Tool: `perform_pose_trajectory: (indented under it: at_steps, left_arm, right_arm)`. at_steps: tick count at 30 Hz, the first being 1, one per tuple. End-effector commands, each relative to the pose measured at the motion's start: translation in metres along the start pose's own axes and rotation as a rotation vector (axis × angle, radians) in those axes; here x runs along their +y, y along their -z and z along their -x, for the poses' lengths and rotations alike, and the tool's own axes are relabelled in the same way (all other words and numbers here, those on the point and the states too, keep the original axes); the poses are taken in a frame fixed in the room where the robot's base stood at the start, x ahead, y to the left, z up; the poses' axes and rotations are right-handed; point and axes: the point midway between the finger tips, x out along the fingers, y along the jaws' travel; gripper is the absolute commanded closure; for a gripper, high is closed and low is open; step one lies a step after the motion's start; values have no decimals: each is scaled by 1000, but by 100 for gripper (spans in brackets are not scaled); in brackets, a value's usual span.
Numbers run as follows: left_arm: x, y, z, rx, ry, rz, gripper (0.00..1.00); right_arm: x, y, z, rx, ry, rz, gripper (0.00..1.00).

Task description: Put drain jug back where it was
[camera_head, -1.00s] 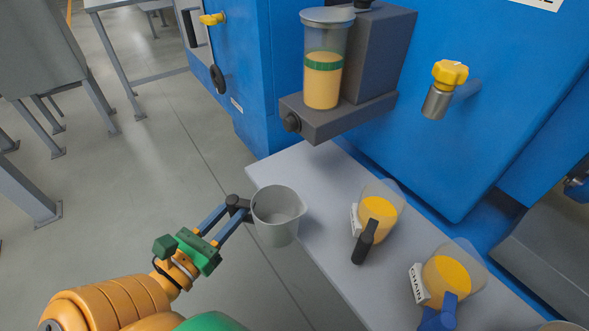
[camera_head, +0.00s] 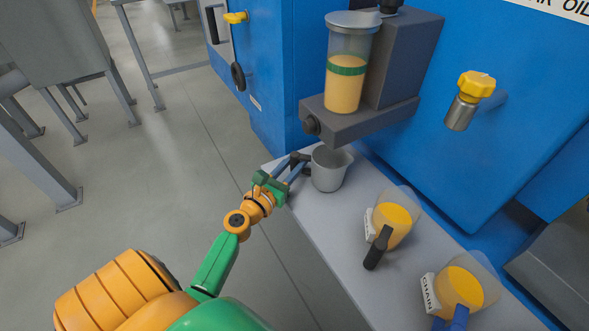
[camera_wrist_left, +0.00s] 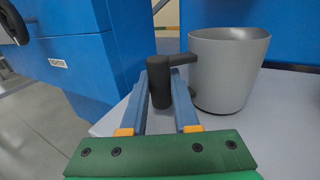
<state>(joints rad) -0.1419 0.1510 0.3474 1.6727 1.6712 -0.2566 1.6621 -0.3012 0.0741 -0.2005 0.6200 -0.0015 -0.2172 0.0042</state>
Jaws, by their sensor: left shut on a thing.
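The drain jug (camera_head: 330,172) is a grey, open-topped jug with a dark handle. It is upright at the far left end of the grey shelf (camera_head: 310,214), under the sight glass unit. My left gripper (camera_head: 299,163) is shut on its handle, reaching in from the left. In the left wrist view the jug (camera_wrist_left: 228,75) is on the right, and the gripper (camera_wrist_left: 164,88) has its blue fingers on either side of the dark handle. The jug's base looks on or very close to the shelf; I cannot tell which.
A sight glass (camera_head: 346,75) with amber oil sits on a dark bracket (camera_head: 365,121) just above the jug. A yellow-knobbed tap (camera_head: 475,85) sticks out of the blue machine.

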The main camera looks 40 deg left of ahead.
Motion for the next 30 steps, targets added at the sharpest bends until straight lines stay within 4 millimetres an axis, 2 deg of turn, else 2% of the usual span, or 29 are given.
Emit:
perform_pose_trajectory:
  at_steps: [1,5,9,10,12,13,23,26,30]
  left_arm:
    - [0,7,0,-2,0,1,100]
    - [0,2,0,-2,0,1,100]
    - [0,5,0,-2,0,1,100]
    - [0,5,0,-1,0,1,66]
    - [0,4,0,-1,0,1,47]
    - [0,4,0,-1,0,1,41]
    - [0,0,0,-2,0,1,41]
    - [0,3,14,0,0,2,41]
    - [0,6,47,2,-1,2,41]
  right_arm:
    - [5,2,-7,7,-8,-3,50]
    - [17,6,-2,15,-27,-2,50]
    - [19,6,-6,16,-30,-1,50]
    - [19,6,-5,16,-31,-1,50]
    - [19,7,-4,17,-30,-1,50]
    - [19,7,-4,17,-30,-1,50]
    - [16,8,0,16,-26,-2,50]
    - [14,8,-3,16,-23,-2,50]
    - [12,7,-8,15,-21,-3,50]
